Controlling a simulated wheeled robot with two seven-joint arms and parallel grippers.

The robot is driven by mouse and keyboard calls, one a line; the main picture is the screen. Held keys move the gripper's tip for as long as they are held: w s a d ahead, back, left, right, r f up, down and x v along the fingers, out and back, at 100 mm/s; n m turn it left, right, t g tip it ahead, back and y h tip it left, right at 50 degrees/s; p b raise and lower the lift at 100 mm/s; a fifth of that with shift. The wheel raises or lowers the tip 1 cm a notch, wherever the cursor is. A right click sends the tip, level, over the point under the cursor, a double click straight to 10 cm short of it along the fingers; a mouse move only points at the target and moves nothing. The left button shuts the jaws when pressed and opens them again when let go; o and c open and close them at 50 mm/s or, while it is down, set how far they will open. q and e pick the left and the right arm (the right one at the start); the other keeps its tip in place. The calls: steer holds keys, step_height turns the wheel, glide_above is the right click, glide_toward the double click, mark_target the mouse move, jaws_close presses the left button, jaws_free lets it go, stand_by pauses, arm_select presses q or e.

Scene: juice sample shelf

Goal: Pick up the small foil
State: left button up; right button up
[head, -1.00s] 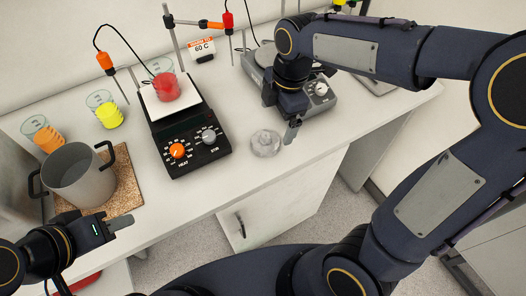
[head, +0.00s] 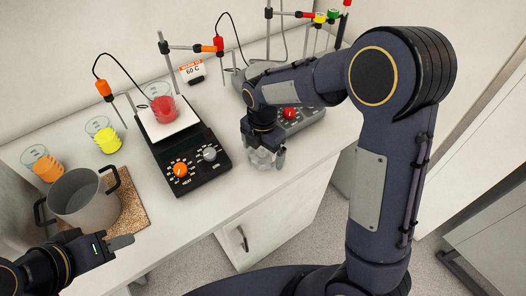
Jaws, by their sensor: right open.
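A small round silvery, partly see-through piece (head: 261,160), which looks like the small foil, lies on the white bench near its front edge. My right gripper (head: 264,152) points down right over it, with its fingers open around or just above it; I cannot tell whether they touch it. The gripper hides part of the piece. My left gripper (head: 122,242) is at the lower left, in front of the bench edge near the metal pot, well away from the foil. Its fingers show edge-on, so their opening is unclear.
A black hotplate (head: 194,176) with a beaker of red liquid (head: 162,106) stands left of the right gripper. A grey hotplate (head: 308,119) is behind it. A metal pot (head: 88,205) sits on a cork mat (head: 132,212). Beakers of yellow (head: 107,140) and orange (head: 47,170) liquid stand at left.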

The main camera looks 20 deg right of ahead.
steer(key=c, duration=1)
steer(key=shift+o, duration=0.2)
steer(key=shift+r, duration=0.1)
